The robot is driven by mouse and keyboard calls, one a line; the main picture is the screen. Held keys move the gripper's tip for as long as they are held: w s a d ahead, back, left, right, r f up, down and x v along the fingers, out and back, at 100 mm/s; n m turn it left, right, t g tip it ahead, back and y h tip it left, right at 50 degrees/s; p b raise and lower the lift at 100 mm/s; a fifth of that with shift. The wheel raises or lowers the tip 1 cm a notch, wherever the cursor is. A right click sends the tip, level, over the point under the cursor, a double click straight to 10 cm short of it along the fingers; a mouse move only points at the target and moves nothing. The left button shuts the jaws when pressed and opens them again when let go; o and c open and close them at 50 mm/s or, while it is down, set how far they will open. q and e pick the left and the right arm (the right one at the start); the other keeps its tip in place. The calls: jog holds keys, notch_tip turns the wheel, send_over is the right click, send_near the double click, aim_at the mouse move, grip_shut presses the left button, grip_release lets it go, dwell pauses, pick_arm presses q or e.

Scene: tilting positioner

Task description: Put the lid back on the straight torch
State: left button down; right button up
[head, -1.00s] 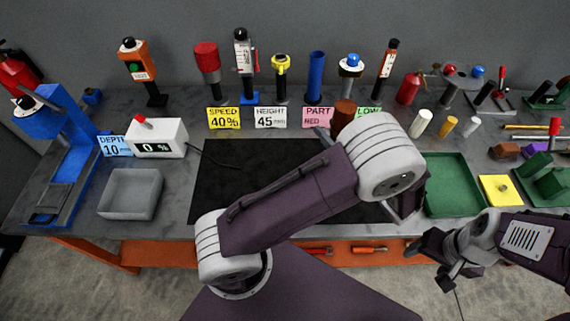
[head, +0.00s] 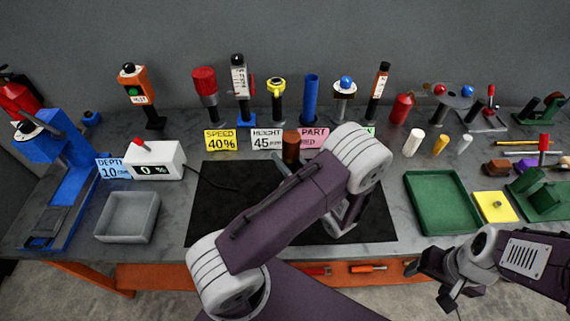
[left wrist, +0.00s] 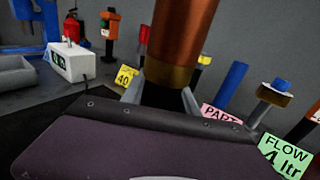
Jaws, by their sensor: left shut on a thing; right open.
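My left gripper (head: 283,162) is shut on a copper-brown cylinder (head: 291,146), held upright above the dark mat. In the left wrist view the cylinder (left wrist: 182,35) has a brass band at its lower end, and the two fingers grip around that end. Its top is out of that view. I cannot tell whether this cylinder is the torch's lid, nor which thing on the bench is the straight torch. My right gripper (head: 436,284) is open and empty, in front of the bench edge at the right.
Several upright devices line the back, among them a blue tube (head: 311,95) and a red-topped post (head: 205,85). Label cards stand before them. A grey tray (head: 127,218) is at left, a green tray (head: 443,205) at right. The black mat (head: 225,190) is bare.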

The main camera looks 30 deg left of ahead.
pick_arm(q)
jog(key=shift+r, duration=0.1)
notch_tip(320, 180, down, 4)
jog(key=shift+f, duration=0.1)
dwell(0.3)
jog(key=c, duration=1.4)
grip_release()
jog(key=shift+f, duration=0.1)
jog(key=o, duration=0.5)
jog(key=shift+c, duration=0.2)
